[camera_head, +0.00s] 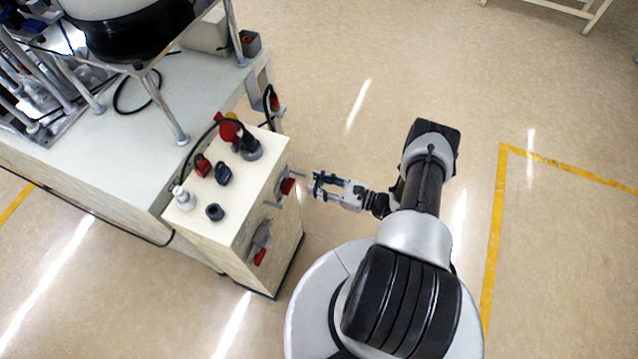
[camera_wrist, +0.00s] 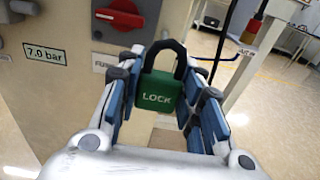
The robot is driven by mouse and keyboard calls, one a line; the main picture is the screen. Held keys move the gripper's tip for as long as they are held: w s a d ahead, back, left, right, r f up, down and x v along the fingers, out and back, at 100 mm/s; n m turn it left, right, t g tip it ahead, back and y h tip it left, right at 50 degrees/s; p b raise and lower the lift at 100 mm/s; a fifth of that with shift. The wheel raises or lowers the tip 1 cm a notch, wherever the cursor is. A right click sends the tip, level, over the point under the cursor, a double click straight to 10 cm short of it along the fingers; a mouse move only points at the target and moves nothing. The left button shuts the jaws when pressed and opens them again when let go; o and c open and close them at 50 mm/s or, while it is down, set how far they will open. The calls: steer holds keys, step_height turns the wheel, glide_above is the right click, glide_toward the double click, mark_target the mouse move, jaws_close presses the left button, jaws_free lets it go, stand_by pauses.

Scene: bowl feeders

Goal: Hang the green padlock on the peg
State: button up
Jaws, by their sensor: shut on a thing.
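The green padlock (camera_wrist: 157,92), marked "LOCK", is between the blue-padded fingers of my gripper (camera_wrist: 158,100) in the wrist view. Its black shackle points up and away from me, and its body sits in the grip. In the head view my gripper (camera_head: 318,186) is just right of the cream cabinet's side, with a gap between them; the padlock is too small to make out there. A thin grey rod (camera_head: 299,174), perhaps the peg, sticks out of that side near a red switch. I cannot make out the peg in the wrist view.
The cream cabinet (camera_head: 250,205) carries a red rotary switch (camera_wrist: 120,15) and a "7.0 bar" label (camera_wrist: 44,54). Red padlock (camera_head: 202,165) and dark blue padlock (camera_head: 223,173) lie on its top among knobs. Open floor is to the right.

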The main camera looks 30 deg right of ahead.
mark_target(291, 175)
steer(key=shift+x, duration=3.2)
stand_by(1.1)
steer(key=shift+f, duration=0.2)
stand_by(0.9)
steer(key=o, duration=1.2)
steer(key=shift+o, duration=0.7)
steer(key=shift+o, duration=0.7)
steer(key=shift+v, duration=3.5)
